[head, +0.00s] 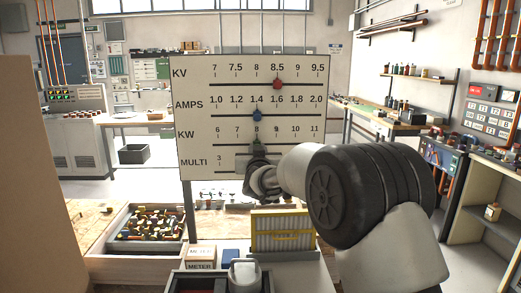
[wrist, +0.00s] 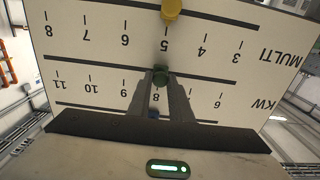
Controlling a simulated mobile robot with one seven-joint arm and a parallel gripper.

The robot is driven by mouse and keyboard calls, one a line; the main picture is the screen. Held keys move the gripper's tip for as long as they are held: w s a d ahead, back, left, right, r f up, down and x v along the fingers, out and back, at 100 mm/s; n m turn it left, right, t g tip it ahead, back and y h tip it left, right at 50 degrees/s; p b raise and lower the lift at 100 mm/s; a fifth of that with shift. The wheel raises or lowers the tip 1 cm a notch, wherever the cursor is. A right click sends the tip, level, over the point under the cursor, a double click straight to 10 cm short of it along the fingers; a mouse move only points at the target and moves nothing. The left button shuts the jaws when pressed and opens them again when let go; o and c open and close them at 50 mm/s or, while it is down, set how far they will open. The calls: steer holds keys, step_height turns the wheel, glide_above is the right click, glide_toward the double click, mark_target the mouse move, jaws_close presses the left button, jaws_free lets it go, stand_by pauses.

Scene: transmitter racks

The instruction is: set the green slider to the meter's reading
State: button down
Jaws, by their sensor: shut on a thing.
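The white scale board (head: 230,92) stands upright, with rows KV, AMPS, KW and MULTI. The green slider (wrist: 161,77) is on the KW line, at about the 8 mark. My gripper (head: 257,150) is in front of the board, its fingers shut on the green slider. In the wrist view, where the board appears upside down, the fingers (wrist: 160,82) flank the slider. In the head view my gripper and arm hide most of the MULTI row and the slider is small. I cannot make out a meter reading in either view.
A red slider (head: 277,84) is at 8.5 on KV. A blue slider (head: 257,115) is at 1.4 on AMPS. A yellow slider (wrist: 171,8) is at about 5 on MULTI. Boxes marked METER (head: 201,256) and a parts tray (head: 118,238) sit below the board.

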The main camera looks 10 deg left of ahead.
steer(key=c, duration=1.6)
jaws_free()
steer(key=b+v, duration=0.1)
steer(key=v, duration=1.6)
steer(key=shift+s+d+r, duration=0.1)
steer(key=shift+s+r, duration=0.05)
steer(key=shift+s, duration=0.1)
